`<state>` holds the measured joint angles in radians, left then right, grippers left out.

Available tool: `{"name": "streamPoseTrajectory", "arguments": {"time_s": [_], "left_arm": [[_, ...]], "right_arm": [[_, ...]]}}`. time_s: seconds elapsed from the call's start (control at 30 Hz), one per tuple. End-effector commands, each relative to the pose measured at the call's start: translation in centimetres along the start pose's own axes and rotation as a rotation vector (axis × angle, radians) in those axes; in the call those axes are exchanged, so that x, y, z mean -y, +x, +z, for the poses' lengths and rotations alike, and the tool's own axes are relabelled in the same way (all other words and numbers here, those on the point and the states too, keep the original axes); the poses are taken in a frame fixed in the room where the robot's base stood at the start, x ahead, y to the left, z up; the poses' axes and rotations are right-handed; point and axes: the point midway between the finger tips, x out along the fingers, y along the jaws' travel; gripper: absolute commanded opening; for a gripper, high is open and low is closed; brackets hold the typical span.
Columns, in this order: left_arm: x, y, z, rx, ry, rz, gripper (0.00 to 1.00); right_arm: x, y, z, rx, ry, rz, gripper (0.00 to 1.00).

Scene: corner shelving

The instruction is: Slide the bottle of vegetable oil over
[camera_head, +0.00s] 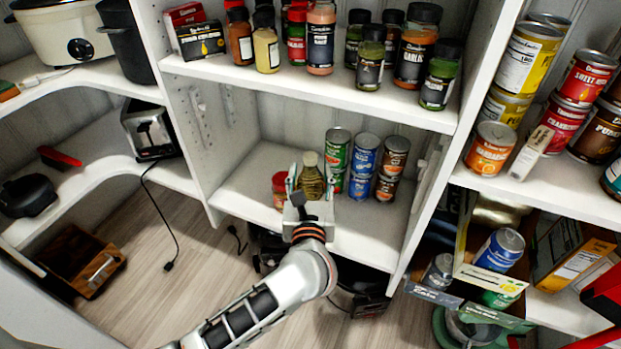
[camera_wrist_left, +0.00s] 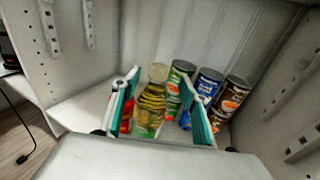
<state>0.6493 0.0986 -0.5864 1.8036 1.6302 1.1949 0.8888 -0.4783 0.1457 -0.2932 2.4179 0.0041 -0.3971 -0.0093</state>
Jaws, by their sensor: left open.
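The bottle of vegetable oil (camera_head: 311,178) stands upright on the middle shelf, yellow with a pale cap. In the left wrist view the bottle (camera_wrist_left: 151,102) shows between the two teal-lined fingers. My left gripper (camera_head: 310,180) is open, with a finger on each side of the bottle; I cannot tell whether either finger touches it. The same gripper fills the lower part of the left wrist view (camera_wrist_left: 158,110). The bottle's lower part is hidden behind the gripper in the head view. My right gripper is not in view.
Stacked cans (camera_head: 364,160) stand just right of the bottle. A red-labelled can (camera_head: 280,190) is close on its left, partly behind a finger. The shelf (camera_head: 240,185) is bare farther left. The upper shelf (camera_head: 300,83) holds jars above the arm.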

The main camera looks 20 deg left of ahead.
Motion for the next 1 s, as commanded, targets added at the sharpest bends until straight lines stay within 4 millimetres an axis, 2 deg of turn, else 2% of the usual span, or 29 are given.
{"name": "streamPoseTrajectory", "arguments": {"time_s": [0.2,0.4,0.8,0.83,1.0], "left_arm": [[-0.1,3.4,-0.3,-0.002,0.003,0.002,0.45],[-0.1,5.5,-0.3,-0.002,0.004,0.002,0.45],[-0.1,6.1,-0.1,-0.001,0.002,0.001,0.45],[-0.1,6.1,-0.1,-0.001,0.002,0.001,0.42],[-0.1,6.1,-0.1,-0.001,0.002,0.001,0.0]], "right_arm": [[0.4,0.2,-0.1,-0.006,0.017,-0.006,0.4],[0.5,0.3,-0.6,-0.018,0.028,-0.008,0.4],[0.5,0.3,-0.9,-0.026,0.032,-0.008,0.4],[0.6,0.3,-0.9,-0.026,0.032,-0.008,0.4],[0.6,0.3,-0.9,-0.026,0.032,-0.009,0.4]]}}
